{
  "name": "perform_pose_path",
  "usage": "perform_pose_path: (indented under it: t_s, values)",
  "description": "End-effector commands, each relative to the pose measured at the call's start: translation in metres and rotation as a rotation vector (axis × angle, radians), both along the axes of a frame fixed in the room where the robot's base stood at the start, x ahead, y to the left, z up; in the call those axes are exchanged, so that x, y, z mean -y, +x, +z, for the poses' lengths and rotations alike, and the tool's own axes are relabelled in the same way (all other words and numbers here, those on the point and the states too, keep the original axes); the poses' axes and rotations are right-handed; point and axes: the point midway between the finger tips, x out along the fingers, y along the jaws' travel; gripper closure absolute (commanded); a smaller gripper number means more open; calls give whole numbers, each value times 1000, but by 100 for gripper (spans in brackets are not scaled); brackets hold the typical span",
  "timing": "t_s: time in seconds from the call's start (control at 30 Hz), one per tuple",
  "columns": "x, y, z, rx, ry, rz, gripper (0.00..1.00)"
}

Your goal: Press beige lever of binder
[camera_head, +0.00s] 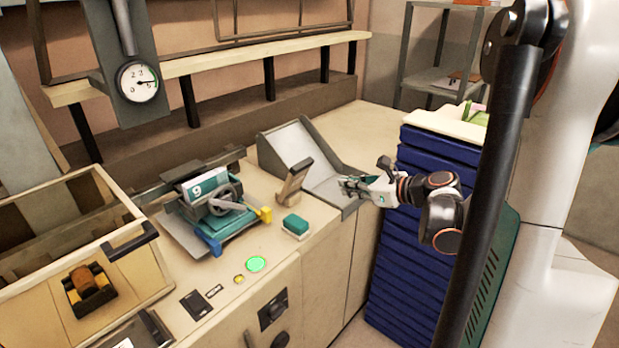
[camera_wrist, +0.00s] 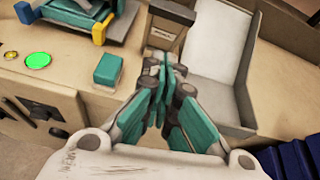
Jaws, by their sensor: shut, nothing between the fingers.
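The binder is a grey machine with a pale sloped tray (camera_head: 300,148). Its beige lever (camera_head: 294,184) rises at a tilt from the counter at the tray's left side. My gripper (camera_head: 346,186) is over the tray's front right part, to the right of the lever and apart from it. In the wrist view, the lever (camera_wrist: 166,24) shows beyond the tips of my gripper (camera_wrist: 164,62), with the tray (camera_wrist: 215,70) to the right. The fingers are together and empty, and they hide the lever's lower part.
A teal block (camera_head: 296,226) sits on the counter in front of the lever. A green round button (camera_head: 256,264) is nearer the front edge. A teal machine with a wheel (camera_head: 222,205) stands left. Stacked blue crates (camera_head: 412,240) stand right, under my arm.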

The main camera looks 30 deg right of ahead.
Motion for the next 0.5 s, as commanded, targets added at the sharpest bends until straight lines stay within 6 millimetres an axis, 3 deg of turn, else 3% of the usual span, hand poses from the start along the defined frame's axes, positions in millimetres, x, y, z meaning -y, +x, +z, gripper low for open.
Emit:
perform_pose_path:
  t_s: [0.13, 0.5]
  values:
    - [13, -6, -2, -8, 71, -38, 100]
    - [14, -6, -2, -10, 79, -40, 100]
